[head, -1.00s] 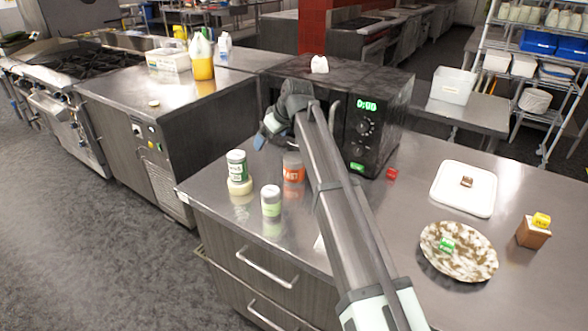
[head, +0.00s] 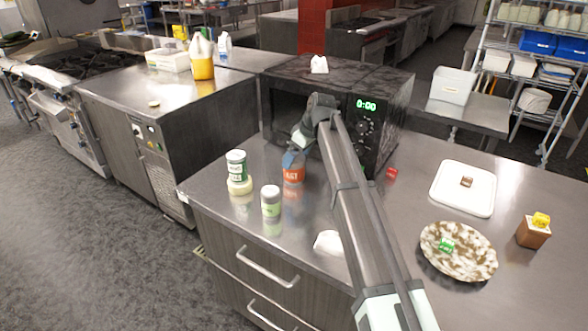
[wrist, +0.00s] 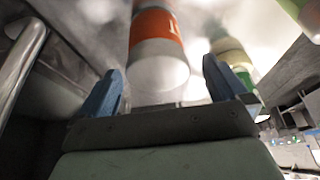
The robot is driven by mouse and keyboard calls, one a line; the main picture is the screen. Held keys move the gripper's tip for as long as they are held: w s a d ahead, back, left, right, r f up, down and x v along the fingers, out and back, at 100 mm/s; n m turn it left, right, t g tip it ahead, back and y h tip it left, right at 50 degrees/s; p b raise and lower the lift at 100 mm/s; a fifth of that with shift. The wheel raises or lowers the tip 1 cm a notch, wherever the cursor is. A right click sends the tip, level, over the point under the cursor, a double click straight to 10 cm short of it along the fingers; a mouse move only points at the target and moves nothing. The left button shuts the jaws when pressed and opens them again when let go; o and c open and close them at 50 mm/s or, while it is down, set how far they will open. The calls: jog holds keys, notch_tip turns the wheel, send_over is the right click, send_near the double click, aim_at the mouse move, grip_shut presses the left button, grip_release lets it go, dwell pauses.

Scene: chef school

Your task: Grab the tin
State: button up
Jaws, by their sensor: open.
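The tin (head: 293,174), a grey container with an orange label, stands upright on the metal counter in front of the microwave. In the wrist view the tin (wrist: 157,45) is beyond and between my two blue fingertips. My gripper (head: 294,158) is open and empty, just behind and above the tin in the head view, and partly overlaps its top there. In the wrist view my gripper (wrist: 163,75) has clear space on both sides of the tin. I cannot tell whether a finger touches it.
A green-labelled jar (head: 236,164) above a cream round object (head: 240,186) stands left of the tin, and a white-and-green shaker (head: 271,201) stands in front. The black microwave (head: 375,150) is close behind. A patterned plate (head: 480,262) and white tray (head: 480,200) are right.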

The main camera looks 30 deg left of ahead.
aim_at(295, 175)
jog(key=shift+w+x, duration=0.1)
jog(key=shift+x, duration=1.45)
jog(key=shift+w+x, duration=0.15)
jog(key=shift+x, duration=1.4)
jog(key=shift+c, duration=0.2)
jog(key=c, duration=1.1)
